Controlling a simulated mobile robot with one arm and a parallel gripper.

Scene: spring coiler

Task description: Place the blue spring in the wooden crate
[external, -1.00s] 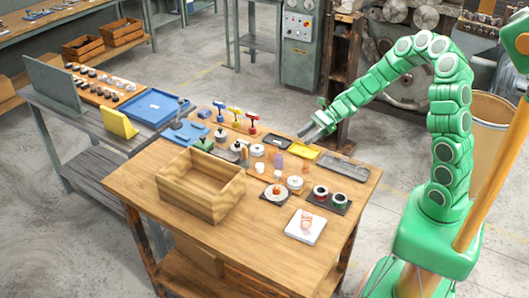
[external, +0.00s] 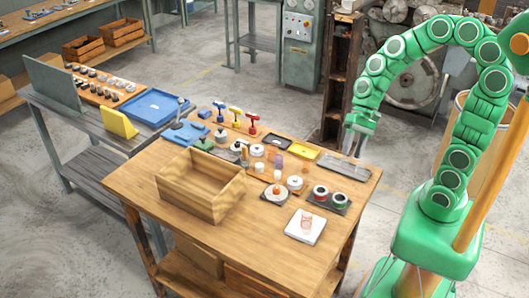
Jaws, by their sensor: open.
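The wooden crate (external: 183,200) stands open on the left part of the wooden table. Its inside looks empty from here. A small blue-violet upright piece (external: 278,162) stands near the middle of the table, to the right of the crate. It may be the blue spring, but it is too small to make out coils. My gripper (external: 348,153) points down above the dark grey tray at the table's right back side, well to the right of that piece. It is open and appears empty.
A dark grey tray (external: 344,167) lies below my gripper, with a yellow tray (external: 303,151) to its left. Spools (external: 320,193), a white pad (external: 305,226) and several small tools crowd the table's middle and right. The table's front left is clear.

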